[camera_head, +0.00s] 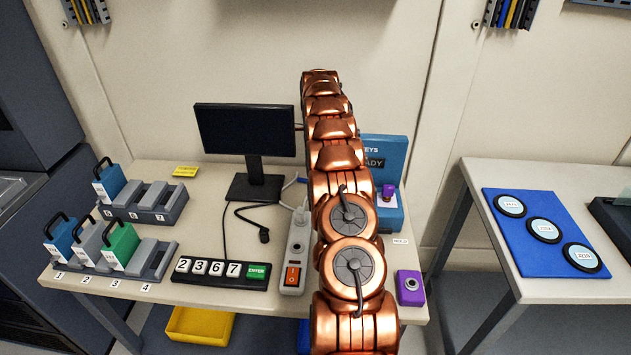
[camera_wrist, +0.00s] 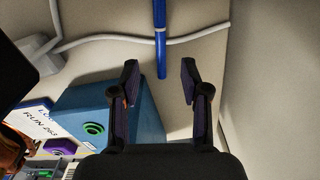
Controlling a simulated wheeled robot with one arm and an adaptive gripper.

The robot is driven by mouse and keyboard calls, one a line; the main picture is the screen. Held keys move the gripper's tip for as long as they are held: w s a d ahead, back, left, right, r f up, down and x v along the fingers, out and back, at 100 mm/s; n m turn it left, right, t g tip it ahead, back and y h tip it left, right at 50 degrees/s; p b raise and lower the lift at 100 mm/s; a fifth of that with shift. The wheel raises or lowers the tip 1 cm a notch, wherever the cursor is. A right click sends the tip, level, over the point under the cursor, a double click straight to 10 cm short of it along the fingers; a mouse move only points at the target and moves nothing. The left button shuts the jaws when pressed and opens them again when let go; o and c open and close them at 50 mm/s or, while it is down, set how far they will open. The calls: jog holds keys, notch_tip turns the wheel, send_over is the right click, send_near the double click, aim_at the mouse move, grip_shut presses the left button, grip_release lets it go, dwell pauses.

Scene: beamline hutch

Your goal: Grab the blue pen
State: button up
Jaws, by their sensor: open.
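The blue pen (camera_wrist: 160,45) shows in the wrist view as a slim blue stick running down from the top edge, with a pale band partway along. Its lower end lies between the two fingertips of my gripper (camera_wrist: 159,73) in the picture. Gaps show on both sides of it, and I see no finger touching it. My gripper is open and empty. I cannot tell how far the pen is in depth from the fingers. In the head view my copper arm blocks the middle, and neither pen nor gripper can be made out there.
A pale cable (camera_wrist: 100,40) crosses behind the pen. A blue key box (camera_head: 390,150) stands behind my arm on the bench (camera_head: 155,290), near a monitor (camera_head: 245,130), power strip (camera_head: 298,250) and purple block (camera_head: 410,287). A second table (camera_head: 475,180) is at right.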

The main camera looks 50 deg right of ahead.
jog(key=shift+f+p, duration=1.4)
jog(key=shift+f, duration=1.95)
jog(key=shift+d, duration=0.1)
grip_shut()
